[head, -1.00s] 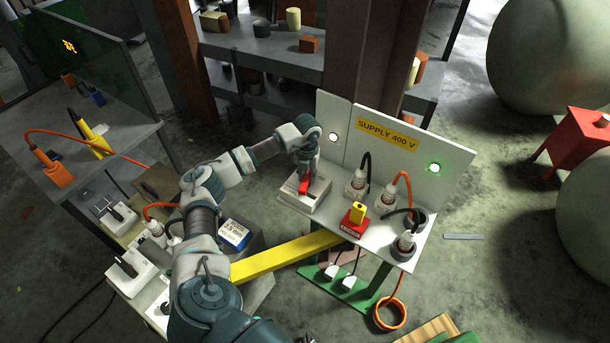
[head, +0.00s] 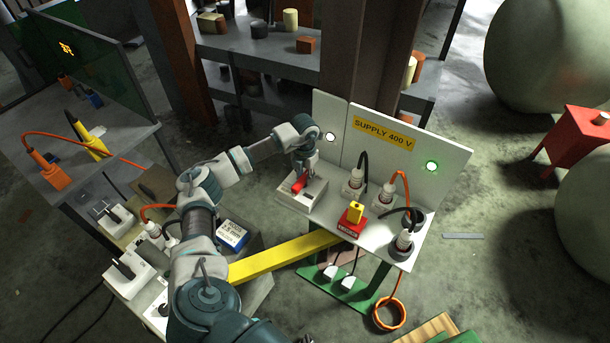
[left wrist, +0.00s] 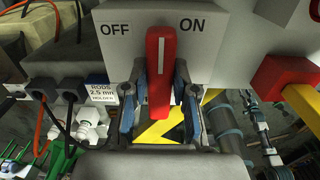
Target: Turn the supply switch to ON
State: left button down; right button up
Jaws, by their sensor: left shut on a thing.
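The supply switch is a white box (head: 290,203) with a red lever (head: 299,185), at the left end of the white supply stand. In the left wrist view the box face (left wrist: 210,55) bears the words OFF on the left and ON on the right. The red lever (left wrist: 161,75) points between the two words, with a white line along it. My left gripper (head: 304,177) reaches down onto the lever from above. In the left wrist view its fingers (left wrist: 160,108) stand on both sides of the lever, shut on it. My right gripper is in no view.
A red block with a yellow top (head: 352,221) and several cabled plugs stand to the right. A yellow beam (head: 282,257) lies in front.

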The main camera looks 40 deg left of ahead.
aim_at(303, 177)
pick_arm(q)
jog(key=shift+s+f, duration=0.15)
jog(key=c, duration=0.9)
grip_release()
jog(key=shift+s, duration=0.1)
jog(key=shift+s+r, duration=0.1)
jog(key=shift+r, duration=0.15)
jog(key=shift+w+r, duration=0.25)
jog(key=shift+r, duration=0.2)
notch_tip(303, 177, up, 11)
jog(key=shift+s+f, duration=0.1)
jog(key=shift+s, duration=0.05)
